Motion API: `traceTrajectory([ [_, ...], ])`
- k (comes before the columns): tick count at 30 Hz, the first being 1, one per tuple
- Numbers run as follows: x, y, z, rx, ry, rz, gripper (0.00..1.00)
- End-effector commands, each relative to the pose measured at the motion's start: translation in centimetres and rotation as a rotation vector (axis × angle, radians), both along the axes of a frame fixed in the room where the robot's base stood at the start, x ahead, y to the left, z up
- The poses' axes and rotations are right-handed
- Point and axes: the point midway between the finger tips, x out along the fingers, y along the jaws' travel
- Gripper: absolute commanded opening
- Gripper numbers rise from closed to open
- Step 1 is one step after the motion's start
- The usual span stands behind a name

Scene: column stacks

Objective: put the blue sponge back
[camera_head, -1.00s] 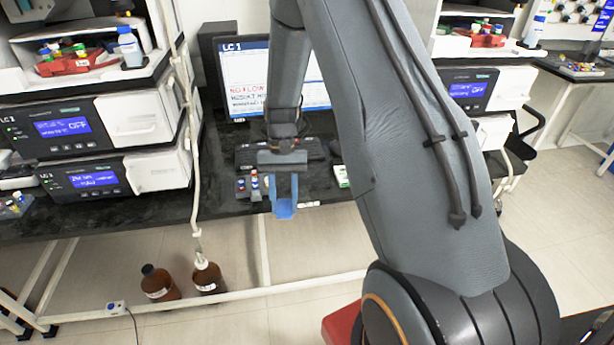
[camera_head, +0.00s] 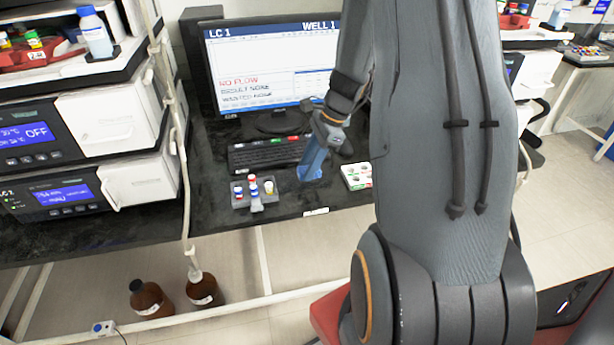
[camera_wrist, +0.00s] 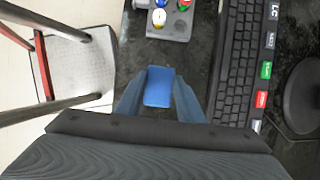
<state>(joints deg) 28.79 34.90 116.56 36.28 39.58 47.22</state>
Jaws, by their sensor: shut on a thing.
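The blue sponge (camera_wrist: 159,88) is a small flat block between the two fingertips of my gripper (camera_wrist: 159,96), which is shut on it. In the head view, my gripper (camera_head: 313,157) points down with the sponge at its tips, over the black bench near the keyboard's right end. It is right of the grey vial rack (camera_head: 241,199). The fingers hide part of the sponge, and I cannot tell how far it is above the bench.
A black keyboard (camera_head: 266,154) and a monitor (camera_head: 265,65) stand behind. A white-and-green box (camera_head: 357,176) lies to the right of my gripper. Instruments (camera_head: 60,190) stand at the left. Brown bottles (camera_head: 148,299) are below the bench. Bare bench lies near the front edge.

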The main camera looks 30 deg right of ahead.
Motion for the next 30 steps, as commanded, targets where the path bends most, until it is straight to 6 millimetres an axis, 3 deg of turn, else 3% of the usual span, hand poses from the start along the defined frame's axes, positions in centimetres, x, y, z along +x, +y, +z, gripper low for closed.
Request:
traceTrajectory([
  [12,0.1,0.2,-4.2,0.000,0.000,0.006,0.16],
  [23,0.1,0.3,-4.6,0.000,-0.001,0.007,0.16],
  [24,0.1,0.3,-4.6,0.000,-0.001,0.007,0.39],
  [27,0.1,0.3,-4.6,0.000,-0.001,0.007,0.53],
  [30,0.1,0.3,-4.6,0.000,-0.001,0.007,0.53],
])
